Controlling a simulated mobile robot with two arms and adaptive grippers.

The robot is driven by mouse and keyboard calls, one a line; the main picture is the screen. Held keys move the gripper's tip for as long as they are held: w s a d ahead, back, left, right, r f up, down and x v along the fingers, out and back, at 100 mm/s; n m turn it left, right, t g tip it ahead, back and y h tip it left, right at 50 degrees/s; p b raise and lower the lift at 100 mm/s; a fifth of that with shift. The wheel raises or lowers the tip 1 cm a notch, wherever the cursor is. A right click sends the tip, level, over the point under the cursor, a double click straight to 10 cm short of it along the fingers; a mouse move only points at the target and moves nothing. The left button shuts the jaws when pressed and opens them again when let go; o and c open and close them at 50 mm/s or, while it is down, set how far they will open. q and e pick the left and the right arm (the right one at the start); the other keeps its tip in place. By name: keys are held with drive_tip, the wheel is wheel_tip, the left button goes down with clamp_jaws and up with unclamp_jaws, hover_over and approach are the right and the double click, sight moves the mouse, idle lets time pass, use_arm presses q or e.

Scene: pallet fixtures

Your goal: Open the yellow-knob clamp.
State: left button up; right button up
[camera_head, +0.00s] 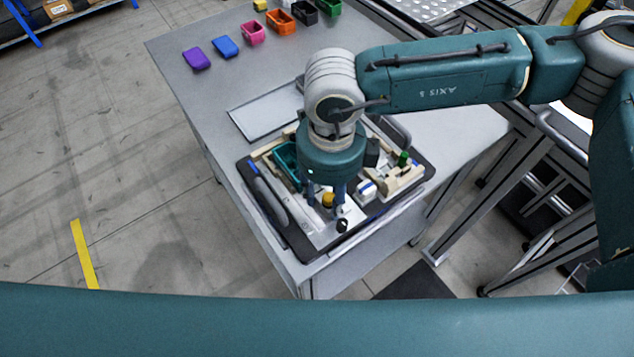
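The pallet fixture (262,222) is a dark-rimmed tray with a light plate, lying at the near end of the grey table. The yellow knob (328,200) of the clamp shows low in the middle of it. My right gripper (326,193) points down over the fixture, its two fingers apart. The yellow knob shows between the fingertips, nearer the right one; I cannot tell whether they touch it. The gripper body hides most of the clamp. My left gripper is not in view.
A black knob (342,226) stands just below the yellow one, and a green knob (403,158) at the right. A teal bin (286,160) sits in the fixture's left part. A flat grey tray (270,112) lies behind it.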

drive_tip(key=shift+r, duration=0.1)
idle(0.3)
drive_tip(key=shift+r+p, duration=1.35)
drive_tip(key=shift+r, duration=2.55)
drive_tip(key=shift+s, duration=0.1)
